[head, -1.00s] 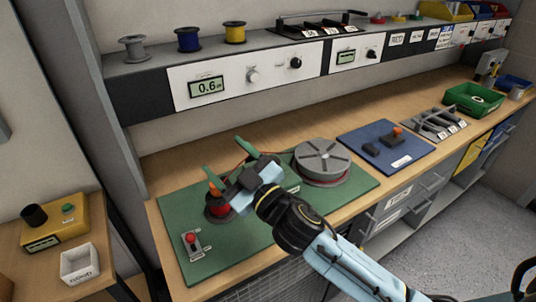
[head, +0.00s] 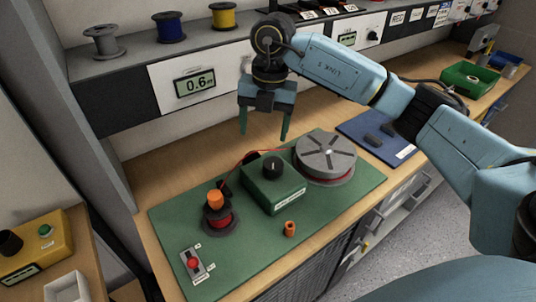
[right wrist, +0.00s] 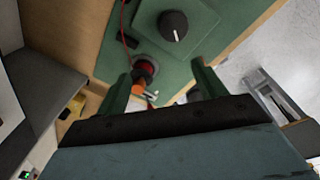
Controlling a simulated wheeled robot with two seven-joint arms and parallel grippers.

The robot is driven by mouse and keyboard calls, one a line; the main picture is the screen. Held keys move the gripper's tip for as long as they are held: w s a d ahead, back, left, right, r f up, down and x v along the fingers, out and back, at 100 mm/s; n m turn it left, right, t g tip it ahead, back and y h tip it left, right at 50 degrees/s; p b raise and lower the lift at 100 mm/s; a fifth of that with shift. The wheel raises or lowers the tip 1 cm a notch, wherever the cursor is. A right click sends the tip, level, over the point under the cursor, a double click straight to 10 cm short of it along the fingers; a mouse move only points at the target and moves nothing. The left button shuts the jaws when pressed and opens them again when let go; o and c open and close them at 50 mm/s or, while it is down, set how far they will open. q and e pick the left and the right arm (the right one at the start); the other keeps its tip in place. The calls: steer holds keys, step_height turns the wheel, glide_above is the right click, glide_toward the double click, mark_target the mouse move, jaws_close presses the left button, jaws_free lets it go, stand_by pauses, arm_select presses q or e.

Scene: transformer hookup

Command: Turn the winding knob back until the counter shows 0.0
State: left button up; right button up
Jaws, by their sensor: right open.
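The counter (head: 195,84) on the shelf panel reads 0.6. A green box (head: 285,190) with a black knob (head: 271,164) on top sits on the green mat, between the red wire spool (head: 221,220) and the grey slotted wheel (head: 326,152). The knob and box also show in the right wrist view (right wrist: 173,25). My right gripper (head: 264,134) is open and empty, pointing down above and behind the knob, apart from it. In the right wrist view its fingers (right wrist: 162,88) are spread. My left gripper is out of view.
An orange piece (head: 215,197) sits on the spool, and another orange part (head: 289,229) stands on the mat. A red switch (head: 194,262) is at the mat's front left. The blue pad (head: 400,148) is partly behind my right arm. Spools line the shelf.

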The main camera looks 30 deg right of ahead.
mark_target(273, 162)
steer(key=shift+m+h, duration=0.4)
steer(key=shift+h, duration=0.2)
steer(key=d+f, duration=0.1)
steer(key=f, duration=0.7)
steer(key=d+f, duration=0.1)
steer(key=f, duration=0.3)
steer(key=shift+w+d+f, duration=0.1)
steer(key=shift+d+f, duration=0.05)
steer(key=shift+d, duration=0.2)
steer(key=shift+c, duration=0.3)
steer(key=c, duration=0.9)
